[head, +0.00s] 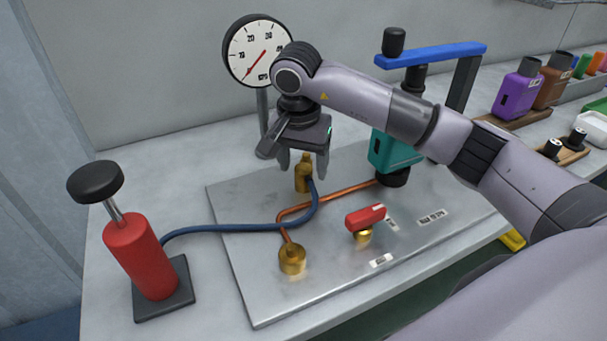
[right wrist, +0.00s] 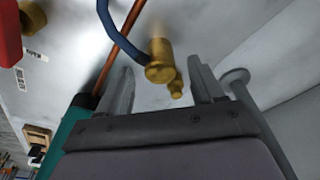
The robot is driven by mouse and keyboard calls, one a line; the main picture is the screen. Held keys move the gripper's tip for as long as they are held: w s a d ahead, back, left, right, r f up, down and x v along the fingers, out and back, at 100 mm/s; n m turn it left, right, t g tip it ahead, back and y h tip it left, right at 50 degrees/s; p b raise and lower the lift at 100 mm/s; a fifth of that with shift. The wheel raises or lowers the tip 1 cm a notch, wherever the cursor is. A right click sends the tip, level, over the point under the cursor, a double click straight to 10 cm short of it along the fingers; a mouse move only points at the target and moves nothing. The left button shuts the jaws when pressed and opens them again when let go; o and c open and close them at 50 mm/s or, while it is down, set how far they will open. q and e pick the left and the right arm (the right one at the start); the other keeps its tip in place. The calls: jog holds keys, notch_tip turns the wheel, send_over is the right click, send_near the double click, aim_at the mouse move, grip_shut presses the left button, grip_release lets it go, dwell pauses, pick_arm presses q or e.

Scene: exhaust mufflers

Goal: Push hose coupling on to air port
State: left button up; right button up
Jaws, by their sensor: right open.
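A brass fitting (head: 303,178) with a narrower tip stands upright at the back of the metal plate, with the blue hose (head: 235,227) running to it. In the right wrist view the brass fitting (right wrist: 160,62) shows between the fingers, its narrow tip towards the gripper. My right gripper (head: 302,162) points down over it, open, fingers apart on either side; I cannot tell if they touch it. A second brass fitting (head: 292,259) sits at the plate's front, joined to a copper pipe (head: 330,202). I cannot tell which fitting is the air port. My left gripper is out of view.
A red hand pump (head: 140,255) with a black knob stands at left, joined to the hose. A dial gauge (head: 258,50) rises behind. A red-handled valve (head: 365,217) and a teal pump with a blue lever (head: 430,54) are at right. The front plate area (head: 262,300) is clear.

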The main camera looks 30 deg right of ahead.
aim_at(303, 167)
jog(key=shift+w+d+f, duration=0.1)
jog(key=shift+f, duration=0.85)
jog(key=c, duration=1.1)
jog(key=shift+r, duration=0.1)
notch_tip(303, 167, up, 9)
jog(key=shift+f, duration=0.2)
notch_tip(303, 167, up, 11)
jog(key=shift+r+p, duration=0.15)
jog(key=shift+p, duration=0.85)
